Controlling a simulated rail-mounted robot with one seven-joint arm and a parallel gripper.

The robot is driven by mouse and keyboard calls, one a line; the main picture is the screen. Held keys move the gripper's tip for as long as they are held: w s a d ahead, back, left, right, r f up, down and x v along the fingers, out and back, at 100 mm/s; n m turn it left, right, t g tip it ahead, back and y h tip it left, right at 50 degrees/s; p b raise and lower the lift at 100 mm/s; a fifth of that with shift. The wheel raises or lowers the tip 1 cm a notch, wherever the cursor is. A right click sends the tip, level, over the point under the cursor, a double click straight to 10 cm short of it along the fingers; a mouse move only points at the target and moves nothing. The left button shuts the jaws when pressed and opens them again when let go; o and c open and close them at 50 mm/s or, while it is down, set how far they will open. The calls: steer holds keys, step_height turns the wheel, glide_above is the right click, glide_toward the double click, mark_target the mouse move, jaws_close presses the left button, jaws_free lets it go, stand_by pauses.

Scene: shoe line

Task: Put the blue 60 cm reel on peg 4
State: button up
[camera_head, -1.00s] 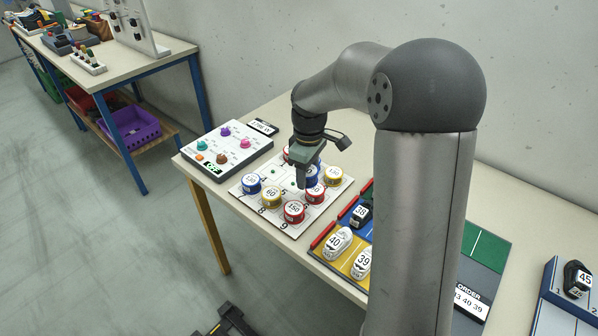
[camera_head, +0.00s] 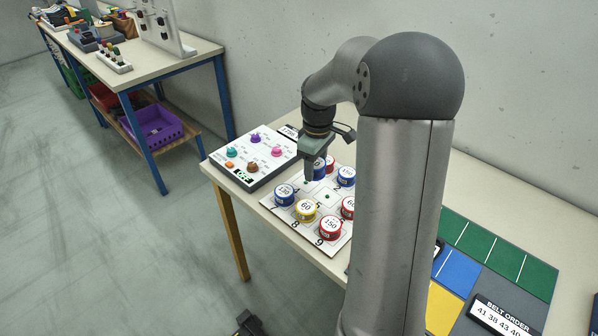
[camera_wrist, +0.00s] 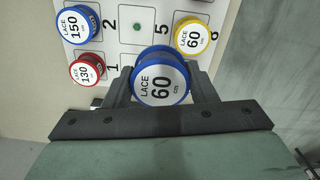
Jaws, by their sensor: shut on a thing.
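The blue 60 reel (camera_wrist: 161,76) sits between the two fingers of my gripper (camera_wrist: 162,88) in the wrist view. In the head view, my gripper (camera_head: 314,172) holds it (camera_head: 319,169) over the left-rear part of the peg board (camera_head: 270,203). Pegs 4 (camera_head: 306,183) and 5 (camera_head: 327,197) show as bare green pegs. The held reel appears just above and beside peg 4; their exact gap cannot be told.
Other reels stand nearby: blue 130 (camera_head: 284,194), yellow 60 (camera_head: 305,210), red 150 (camera_head: 330,228), blue 150 (camera_head: 346,176) and red 130 (camera_wrist: 88,70). A control panel (camera_head: 254,161) lies left of the board. My arm hides the board's right side.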

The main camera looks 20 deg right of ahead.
steer(key=p, duration=0.2)
glide_above(306, 182)
step_height(306, 182, down, 7)
steer(key=shift+s+d, duration=0.1)
steer(key=f, duration=0.3)
steer(key=shift+w+f, duration=0.2)
steer(key=shift+f+b, duration=0.45)
steer(key=shift+f, duration=0.05)
steer(key=o, duration=1)
steer(key=shift+c, duration=0.2)
